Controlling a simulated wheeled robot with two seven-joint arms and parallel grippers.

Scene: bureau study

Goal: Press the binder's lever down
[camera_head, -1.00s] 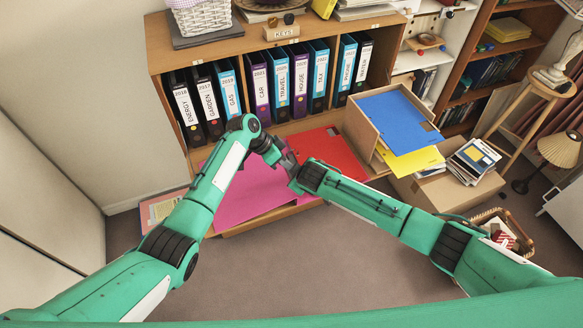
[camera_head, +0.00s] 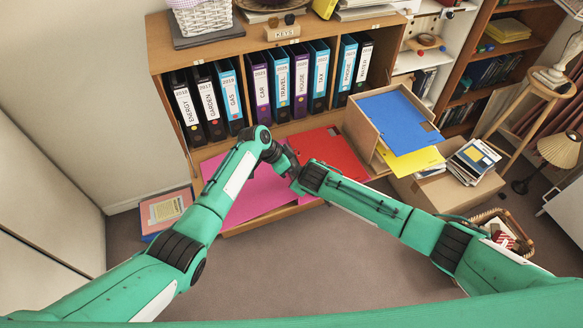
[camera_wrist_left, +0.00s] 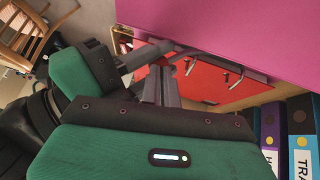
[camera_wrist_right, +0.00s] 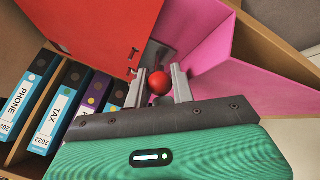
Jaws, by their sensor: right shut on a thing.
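A binder lies open low in front of the shelf, with a red side (camera_head: 335,150) and a pink side (camera_head: 245,195). Metal rings show against the red side (camera_wrist_left: 205,82) in the left wrist view. In the right wrist view, the lever's round red knob (camera_wrist_right: 160,82) sits between the fingers of my right gripper (camera_wrist_right: 161,88), which is shut on it. My left gripper (camera_wrist_left: 160,88) has its fingers together, close beside the right one. In the head view both grippers meet over the binder, and the lever is hidden there.
Upright labelled binders (camera_head: 280,80) fill the shelf behind. A tilted wooden box (camera_head: 365,125) with blue and yellow folders stands to the right. The carpet (camera_head: 290,265) in front is clear.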

